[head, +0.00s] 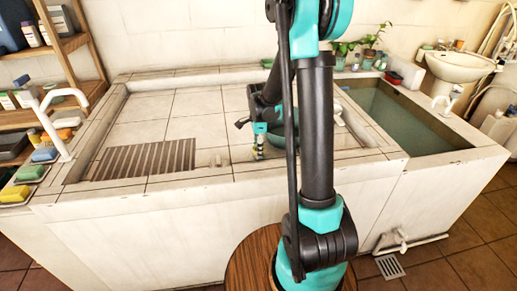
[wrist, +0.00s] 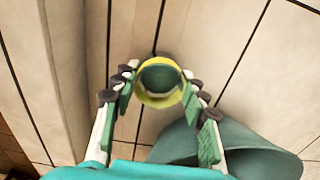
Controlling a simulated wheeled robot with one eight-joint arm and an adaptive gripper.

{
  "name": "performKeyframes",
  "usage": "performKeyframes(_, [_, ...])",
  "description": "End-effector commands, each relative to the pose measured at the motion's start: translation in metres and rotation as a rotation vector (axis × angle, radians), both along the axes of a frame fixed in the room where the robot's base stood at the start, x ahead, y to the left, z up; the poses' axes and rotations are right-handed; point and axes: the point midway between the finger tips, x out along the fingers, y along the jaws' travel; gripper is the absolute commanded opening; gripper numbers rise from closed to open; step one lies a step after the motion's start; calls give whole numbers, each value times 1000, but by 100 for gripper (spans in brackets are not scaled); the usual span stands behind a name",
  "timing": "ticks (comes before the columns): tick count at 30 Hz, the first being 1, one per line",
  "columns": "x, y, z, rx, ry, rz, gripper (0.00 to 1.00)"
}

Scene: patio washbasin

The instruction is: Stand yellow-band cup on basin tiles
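The yellow-band cup (wrist: 159,99) shows in the wrist view with a yellow rim and a dark green inside. My gripper (wrist: 160,86) has one finger on each side of it, with the fingertips close against its wall, and appears shut on it. In the head view my gripper (head: 258,142) points down over the basin tiles (head: 205,105), right of the slatted grate, with a small yellow patch of the cup (head: 257,153) at its tips. I cannot tell whether the cup's base touches the tiles.
A large green vessel (wrist: 225,150) lies close to the right finger in the wrist view. A slatted grate (head: 145,160) lies left in the basin. A white tap (head: 52,125) rises at the left edge. A water-filled trough (head: 400,120) is at right. Tiles behind the grate are clear.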

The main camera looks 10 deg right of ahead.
Motion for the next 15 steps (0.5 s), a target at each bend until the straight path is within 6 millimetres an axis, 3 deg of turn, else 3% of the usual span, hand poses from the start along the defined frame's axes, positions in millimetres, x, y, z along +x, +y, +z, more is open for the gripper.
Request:
performKeyframes(1, [0, 0, 0, 0, 0, 0, 51])
performKeyframes(4, [0, 0, 0, 0, 0, 0, 63])
performKeyframes(15, [0, 0, 4, 0, 0, 0, 63])
